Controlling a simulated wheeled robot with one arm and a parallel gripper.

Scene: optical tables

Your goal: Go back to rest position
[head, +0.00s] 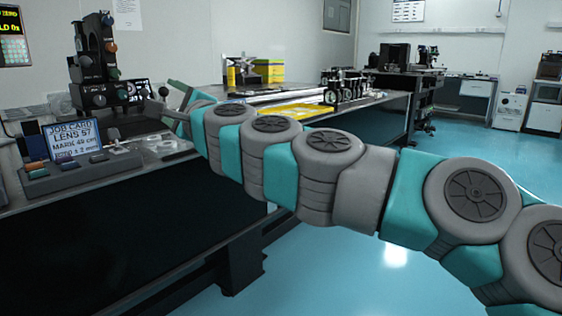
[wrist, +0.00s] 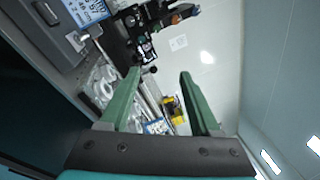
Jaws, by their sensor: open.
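My arm stretches from the lower right of the head view to the left, out over the optical table (head: 120,207). My gripper (head: 172,103) is at the arm's far end, above the table's near edge, partly hidden by my own wrist. In the wrist view my gripper (wrist: 160,75) shows two green fingers spread apart with nothing between them. Behind the fingers are the table's equipment and the wall.
Yellow parts (head: 265,70) and an optical assembly (head: 345,87) sit farther back. Blue floor (head: 350,275) is clear in front of the table.

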